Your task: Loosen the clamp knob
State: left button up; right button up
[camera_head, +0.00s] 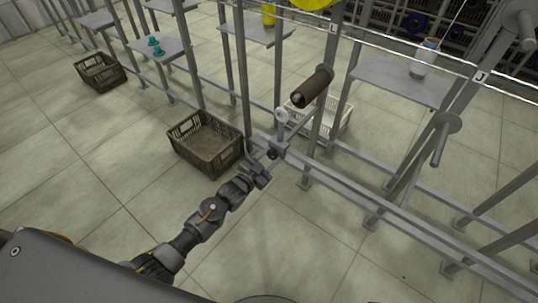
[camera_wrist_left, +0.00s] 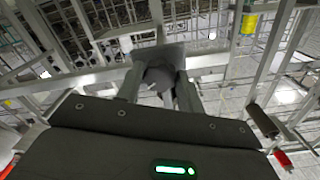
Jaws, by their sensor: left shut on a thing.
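The clamp knob (camera_head: 272,154) is a small dark round knob on the grey clamp block (camera_head: 281,147) at the front rail of the rack. My left gripper (camera_head: 265,166) reaches it from below left. In the left wrist view, the knob (camera_wrist_left: 158,76) sits between the two fingers of my left gripper (camera_wrist_left: 160,90), which are shut on its sides. A grey block lies just behind the knob there. My fingers hide part of the knob in both views. My right gripper is in neither view.
A dark crate (camera_head: 205,165) stands on the floor left of my gripper, a white crate (camera_head: 340,122) behind the rail. The floor in front is clear.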

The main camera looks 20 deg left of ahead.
pick_arm(q)
jog(key=n+p, duration=0.1)
jog(key=n, duration=0.2)
jog(key=shift+n, duration=0.4)
jog(key=n+p, duration=0.3)
jog(key=n, duration=0.3)
jog(key=shift+d+n, duration=0.1)
jog(key=shift+n, duration=1.2)
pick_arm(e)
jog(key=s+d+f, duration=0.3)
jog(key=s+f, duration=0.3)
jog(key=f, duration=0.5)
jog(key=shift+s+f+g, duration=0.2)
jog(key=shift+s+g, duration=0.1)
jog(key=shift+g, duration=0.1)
pick_arm(q)
jog(key=o, duration=1)
jog(key=shift+s+p, duration=0.1)
jog(key=shift+p, duration=0.2)
